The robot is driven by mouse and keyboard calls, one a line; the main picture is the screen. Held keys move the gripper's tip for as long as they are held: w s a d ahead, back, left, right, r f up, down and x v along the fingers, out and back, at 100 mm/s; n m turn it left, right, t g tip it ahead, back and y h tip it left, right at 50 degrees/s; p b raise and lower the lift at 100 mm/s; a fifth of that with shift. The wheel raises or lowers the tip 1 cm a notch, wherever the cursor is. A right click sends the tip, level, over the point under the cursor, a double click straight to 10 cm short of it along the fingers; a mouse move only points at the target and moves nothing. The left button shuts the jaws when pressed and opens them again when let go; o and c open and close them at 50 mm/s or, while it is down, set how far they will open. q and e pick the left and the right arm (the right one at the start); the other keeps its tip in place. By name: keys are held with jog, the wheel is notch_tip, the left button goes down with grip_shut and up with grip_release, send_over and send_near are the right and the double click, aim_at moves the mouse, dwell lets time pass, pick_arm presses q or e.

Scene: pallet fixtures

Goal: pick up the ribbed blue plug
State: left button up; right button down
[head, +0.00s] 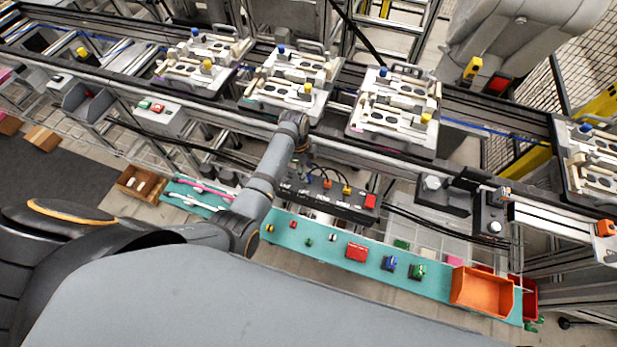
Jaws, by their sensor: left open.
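A small blue piece (389,263) lies on the teal mat (325,246), between a red block and a green piece; it is too small to tell if it is ribbed. Blue round-topped plugs also stand on the pallet fixtures: on the left one (195,32), the middle one (281,49), the right one (383,72) and the far right one (586,128). My left gripper (300,143) is at the end of my arm, near the conveyor's front rail below the middle fixture. It is open, with its fingers hardly visible, and apart from these blue pieces. My right gripper is out of view.
A black box (325,200) with cables and coloured buttons stands right of my forearm. An orange bin (482,290) is at the mat's right end. Yellow knobs (305,88) stand on the fixtures.

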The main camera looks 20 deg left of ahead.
aim_at(308, 176)
pick_arm(q)
jog(key=f, duration=0.3)
jog(key=shift+w+d+f, duration=0.1)
jog(key=shift+d+f, duration=0.1)
jog(key=shift+f, duration=0.25)
grip_shut()
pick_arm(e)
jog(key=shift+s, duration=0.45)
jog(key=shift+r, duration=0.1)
